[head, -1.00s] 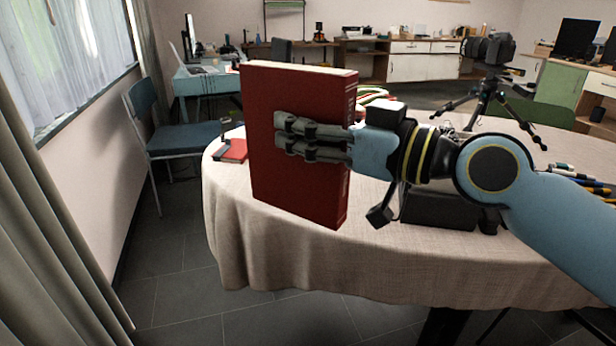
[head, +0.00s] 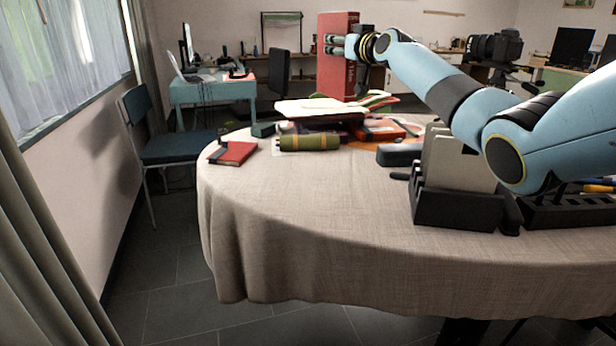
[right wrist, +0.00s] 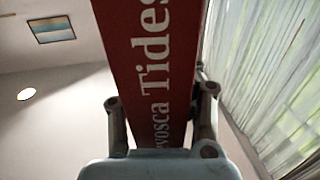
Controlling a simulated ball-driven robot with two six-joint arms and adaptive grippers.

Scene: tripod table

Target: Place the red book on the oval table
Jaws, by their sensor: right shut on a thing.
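The red book (head: 335,76) stands upright in the air, beyond the far side of the oval table (head: 300,200) in the head view. The table is covered by a beige cloth. My right gripper (head: 334,44) is shut on the upper part of the book. In the right wrist view the spine of the book (right wrist: 150,60), with white lettering, runs between the two fingers of the gripper (right wrist: 162,112). The book's lower end is partly hidden behind things on the table. My left gripper is not in view.
A small red notebook (head: 232,153) lies at the table's left edge. A green roll (head: 309,142) and a pile of books (head: 325,112) are behind. A black holder (head: 457,208) stands at right, a camera (head: 495,46) beyond. The front left of the tabletop is clear.

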